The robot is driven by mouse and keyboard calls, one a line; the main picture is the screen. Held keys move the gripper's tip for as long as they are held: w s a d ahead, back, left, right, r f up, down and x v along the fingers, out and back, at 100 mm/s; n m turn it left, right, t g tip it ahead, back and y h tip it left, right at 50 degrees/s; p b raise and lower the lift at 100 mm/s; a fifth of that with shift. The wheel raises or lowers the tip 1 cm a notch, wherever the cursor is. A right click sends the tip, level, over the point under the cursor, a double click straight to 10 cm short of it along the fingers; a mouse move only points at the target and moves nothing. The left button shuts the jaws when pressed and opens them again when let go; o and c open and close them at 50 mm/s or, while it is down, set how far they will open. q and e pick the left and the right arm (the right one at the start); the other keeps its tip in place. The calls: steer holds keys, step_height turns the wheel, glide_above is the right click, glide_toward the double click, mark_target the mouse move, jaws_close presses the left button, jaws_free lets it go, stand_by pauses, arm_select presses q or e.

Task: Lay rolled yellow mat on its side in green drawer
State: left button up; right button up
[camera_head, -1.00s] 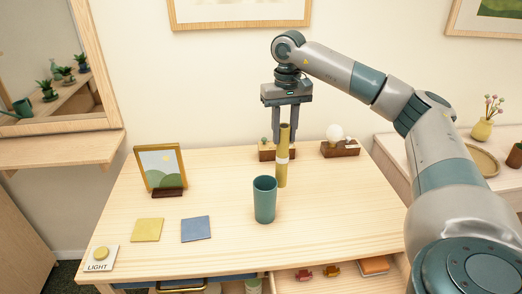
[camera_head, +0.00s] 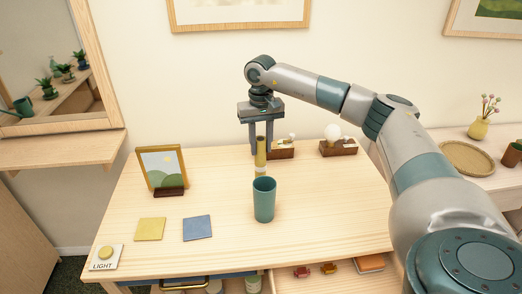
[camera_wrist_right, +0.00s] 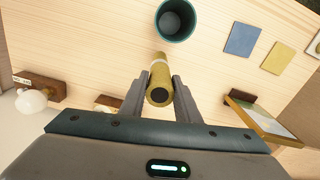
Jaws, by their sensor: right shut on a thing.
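The rolled yellow mat (camera_head: 260,160) stands upright, with a pale band around it. My right gripper (camera_head: 262,148) is shut on its upper part, above the back of the table. The teal cup hides its lower end in the head view, so I cannot tell there whether it touches the table. In the right wrist view the mat (camera_wrist_right: 159,80) sits between the two fingers (camera_wrist_right: 158,98), its dark open end facing the camera. I cannot make out a green drawer. My left gripper is not in view.
A teal cup (camera_head: 264,200) stands directly in front of the mat. A picture frame (camera_head: 163,170), yellow square (camera_head: 150,229), blue square (camera_head: 197,228) and light switch (camera_head: 105,256) are left. Wooden blocks (camera_head: 338,148) stand behind. An open compartment (camera_head: 300,285) holds small items below the front edge.

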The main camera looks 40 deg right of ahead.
mark_target(261, 152)
steer(key=shift+f+p, duration=0.45)
steer(key=shift+f, duration=1.1)
steer(key=o, duration=1.1)
steer(key=shift+c, duration=0.2)
steer(key=shift+r, duration=0.25)
